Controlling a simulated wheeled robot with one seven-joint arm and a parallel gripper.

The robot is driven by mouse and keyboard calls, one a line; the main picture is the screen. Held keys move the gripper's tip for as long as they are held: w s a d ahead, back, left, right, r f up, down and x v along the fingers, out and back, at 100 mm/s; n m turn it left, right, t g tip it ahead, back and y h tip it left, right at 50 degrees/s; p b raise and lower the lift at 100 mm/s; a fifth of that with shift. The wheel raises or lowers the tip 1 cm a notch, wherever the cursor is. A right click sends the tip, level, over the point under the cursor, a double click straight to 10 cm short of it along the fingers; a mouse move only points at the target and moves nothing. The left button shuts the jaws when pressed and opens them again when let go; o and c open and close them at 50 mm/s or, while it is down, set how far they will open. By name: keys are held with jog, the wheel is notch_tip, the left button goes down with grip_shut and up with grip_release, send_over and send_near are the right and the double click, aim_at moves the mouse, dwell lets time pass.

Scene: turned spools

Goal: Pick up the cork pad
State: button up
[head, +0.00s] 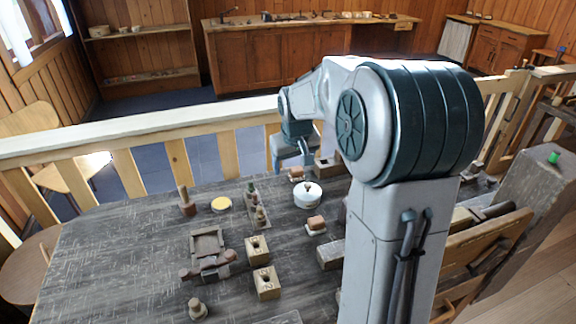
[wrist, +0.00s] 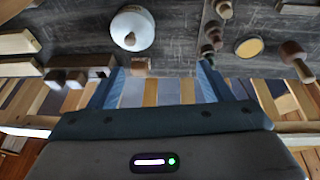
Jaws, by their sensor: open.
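My gripper (wrist: 158,78) is open and empty, its two blue fingers spread apart above the far edge of the bench. In the head view my gripper (head: 292,162) is partly hidden by my arm. A small brown block (wrist: 140,66) lies between the fingers' lines in the wrist view, just past the tips. It also shows in the head view (head: 296,173), behind the white pot. A similar brown block on a pale base (head: 316,223) sits nearer. A flat tan disc (head: 221,204) lies at the left, also in the wrist view (wrist: 249,47).
A white round pot with a knob (head: 308,195) stands close to the far brown block. A tray with small turned pieces (head: 256,212) and a wooden mallet-like piece (head: 186,203) stand left. Drilled wooden blocks (head: 266,283) are in front. A rail (head: 140,138) runs behind the bench.

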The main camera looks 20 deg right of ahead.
send_near(297, 169)
jog(key=shift+t+y, duration=0.4)
jog(key=f, duration=0.1)
jog(key=f+p, duration=0.1)
jog(key=f, duration=0.1)
jog(key=d+f, duration=0.1)
jog(key=f, duration=0.1)
jog(key=shift+w+d+f+p, duration=0.1)
jog(key=shift+w+f+p, duration=0.1)
jog(key=shift+w+p, duration=0.2)
jog(key=shift+w+a+p+x, duration=0.15)
jog(key=shift+p+x, duration=0.2)
jog(key=shift+x, duration=0.95)
jog(key=shift+w+a+p+x, duration=0.15)
jog(key=shift+p+x, duration=0.15)
jog(key=shift+x, duration=1)
jog(key=shift+r, duration=0.1)
jog(key=c, duration=1.1)
